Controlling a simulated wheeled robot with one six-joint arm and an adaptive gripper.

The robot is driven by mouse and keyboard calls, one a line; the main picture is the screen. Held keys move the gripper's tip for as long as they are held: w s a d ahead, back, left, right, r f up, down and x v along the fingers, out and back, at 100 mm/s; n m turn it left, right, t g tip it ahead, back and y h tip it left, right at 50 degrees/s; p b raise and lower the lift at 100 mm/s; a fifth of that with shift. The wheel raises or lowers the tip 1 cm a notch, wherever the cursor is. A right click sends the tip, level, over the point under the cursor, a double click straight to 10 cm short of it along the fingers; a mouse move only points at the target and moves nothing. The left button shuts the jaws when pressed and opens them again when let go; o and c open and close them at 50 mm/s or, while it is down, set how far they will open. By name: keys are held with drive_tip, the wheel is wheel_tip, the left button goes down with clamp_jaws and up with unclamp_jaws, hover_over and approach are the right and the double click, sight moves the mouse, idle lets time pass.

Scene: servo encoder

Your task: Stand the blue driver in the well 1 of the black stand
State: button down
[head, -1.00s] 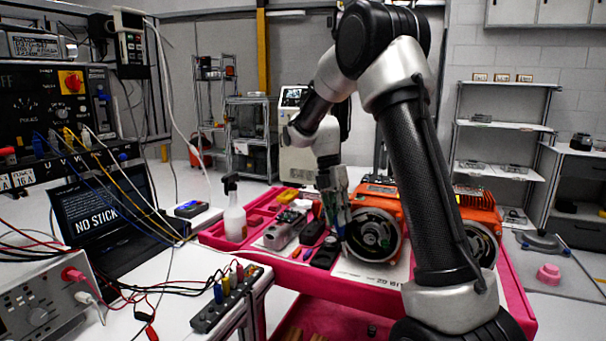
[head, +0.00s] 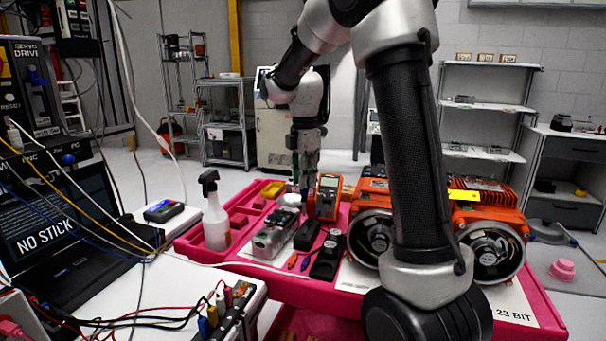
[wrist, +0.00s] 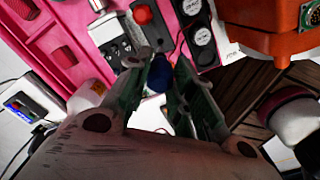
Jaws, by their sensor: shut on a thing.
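The blue driver (wrist: 159,74) shows in the wrist view as a rounded blue handle between the fingers of my gripper (wrist: 168,66). My gripper is shut on it. In the head view my gripper (head: 303,182) points down above the far part of the pink tray, behind the grey device; I cannot make out the driver there. The black stand (head: 327,262) lies near the tray's front edge, left of the orange motor. In the wrist view the stand (wrist: 201,44) shows pale rings on top, beyond the fingertips. I cannot read which well is 1.
An orange meter (head: 328,196) stands upright close to the gripper. A grey device (head: 275,234) and a spray bottle (head: 215,215) are on the pink tray (head: 190,245). Orange motors (head: 374,205) fill the right side. Small red and blue items lie left of the stand.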

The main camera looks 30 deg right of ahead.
sight(304, 201)
drive_tip(key=shift+f, duration=3.05)
drive_tip(key=shift+f, duration=1.8)
drive_tip(key=c, duration=1.1)
unclamp_jaws()
drive_tip(key=shift+c, duration=0.2)
drive_tip(key=shift+r, duration=0.2)
drive_tip(key=shift+c, duration=0.3)
drive_tip(key=shift+r, duration=3.6)
drive_tip(key=shift+s, duration=0.1)
